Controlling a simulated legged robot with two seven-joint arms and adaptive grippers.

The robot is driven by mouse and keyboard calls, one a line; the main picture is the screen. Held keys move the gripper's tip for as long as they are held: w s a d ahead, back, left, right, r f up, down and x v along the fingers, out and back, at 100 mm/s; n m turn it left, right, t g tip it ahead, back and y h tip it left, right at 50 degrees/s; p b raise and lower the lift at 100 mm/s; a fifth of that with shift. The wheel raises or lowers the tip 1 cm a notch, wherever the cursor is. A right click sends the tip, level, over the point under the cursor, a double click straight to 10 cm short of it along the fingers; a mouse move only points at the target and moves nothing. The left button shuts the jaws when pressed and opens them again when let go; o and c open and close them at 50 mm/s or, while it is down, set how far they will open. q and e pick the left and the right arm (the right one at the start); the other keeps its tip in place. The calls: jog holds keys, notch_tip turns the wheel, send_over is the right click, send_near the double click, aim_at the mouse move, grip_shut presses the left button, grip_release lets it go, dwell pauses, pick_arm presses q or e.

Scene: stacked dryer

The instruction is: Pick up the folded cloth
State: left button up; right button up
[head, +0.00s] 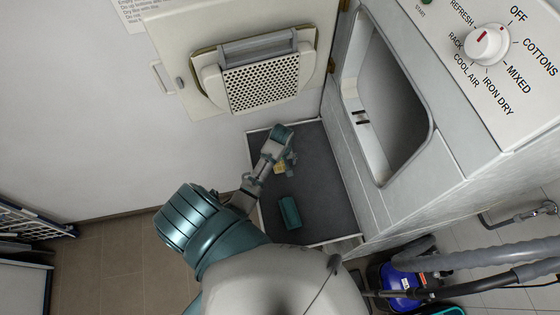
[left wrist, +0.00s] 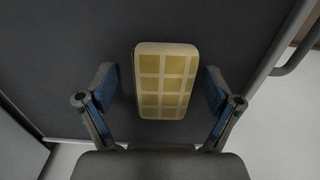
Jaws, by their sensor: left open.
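The folded cloth (left wrist: 165,80), yellow with a pale grid, lies on a dark grey surface in the left wrist view. In the head view only a small yellow patch of the cloth (head: 280,168) shows beside my gripper. My left gripper (left wrist: 160,88) is open, with one blue-padded finger on each side of the cloth and a gap to it on both sides. In the head view the left gripper (head: 287,163) is small and partly hidden by its own arm. I cannot tell its height above the surface. My right gripper is not in view.
The dark surface (head: 325,190) has a pale rim and lies below the open dryer door (head: 258,80). The dryer opening (head: 400,110) is at the right. A teal block-like thing (head: 290,212) is near the cloth. A blue vacuum cleaner (head: 400,285) stands at lower right.

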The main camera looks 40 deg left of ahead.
pick_arm(q)
jog(key=shift+a, duration=0.35)
jog(key=c, duration=0.7)
jog(key=shift+a+f, duration=0.1)
jog(key=shift+a, duration=0.05)
jog(key=c, duration=0.4)
jog(key=shift+c, duration=0.4)
jog(key=shift+r, duration=0.2)
jog(key=shift+d+r, duration=0.2)
jog(key=shift+r, duration=0.1)
jog(key=r, duration=0.1)
jog(key=s+r, duration=0.1)
jog(key=shift+r+b, duration=0.3)
jog(key=s, duration=0.4)
jog(key=s+r, duration=0.1)
jog(key=s, duration=0.8)
jog(key=shift+s+d+r+b, duration=0.15)
jog(key=shift+s+d+b, duration=0.15)
jog(key=shift+s, duration=0.1)
jog(key=shift+s+d+r, duration=0.1)
jog(key=shift+s, duration=0.55)
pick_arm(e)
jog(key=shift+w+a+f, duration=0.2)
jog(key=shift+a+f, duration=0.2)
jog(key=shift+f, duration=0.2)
